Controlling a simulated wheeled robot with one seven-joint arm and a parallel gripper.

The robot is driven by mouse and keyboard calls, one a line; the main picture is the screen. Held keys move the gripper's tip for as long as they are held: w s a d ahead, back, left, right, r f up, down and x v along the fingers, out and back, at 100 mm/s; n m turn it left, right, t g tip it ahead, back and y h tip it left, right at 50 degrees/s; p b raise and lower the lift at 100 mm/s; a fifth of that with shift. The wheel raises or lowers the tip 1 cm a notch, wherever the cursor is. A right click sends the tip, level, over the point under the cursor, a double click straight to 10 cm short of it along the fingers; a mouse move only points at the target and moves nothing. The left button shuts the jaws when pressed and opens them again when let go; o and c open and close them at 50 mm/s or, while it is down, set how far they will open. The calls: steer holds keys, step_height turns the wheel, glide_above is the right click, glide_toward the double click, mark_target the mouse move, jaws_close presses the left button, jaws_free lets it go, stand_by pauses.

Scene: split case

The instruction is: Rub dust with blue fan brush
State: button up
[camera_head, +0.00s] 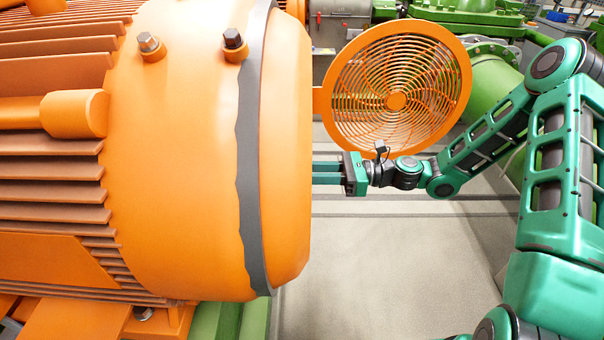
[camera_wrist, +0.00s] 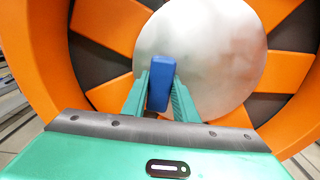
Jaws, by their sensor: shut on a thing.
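My gripper (camera_wrist: 160,95) is shut on the blue fan brush (camera_wrist: 161,80), which shows as a blue block between the two green fingers in the wrist view. The brush points toward a round pale metal disc (camera_wrist: 215,60) at the centre of an orange fan (camera_wrist: 45,50). Whether the brush touches the disc cannot be told. In the head view my gripper (camera_head: 326,173) reaches left behind the edge of the orange motor housing (camera_head: 180,150). The housing hides the fingertips and the brush there. I cannot make out any dust on the disc.
An orange round grille cover (camera_head: 397,101) stands open behind my gripper, joined to the housing side. A green pipe (camera_head: 497,85) and grey machinery are further back. The grey floor (camera_head: 400,255) below my arm is clear.

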steer(key=shift+w+r, duration=0.15)
steer(key=shift+r, duration=0.1)
steer(key=w, duration=0.7)
stand_by(0.6)
steer(key=shift+s, duration=3.6)
steer(key=d, duration=0.6)
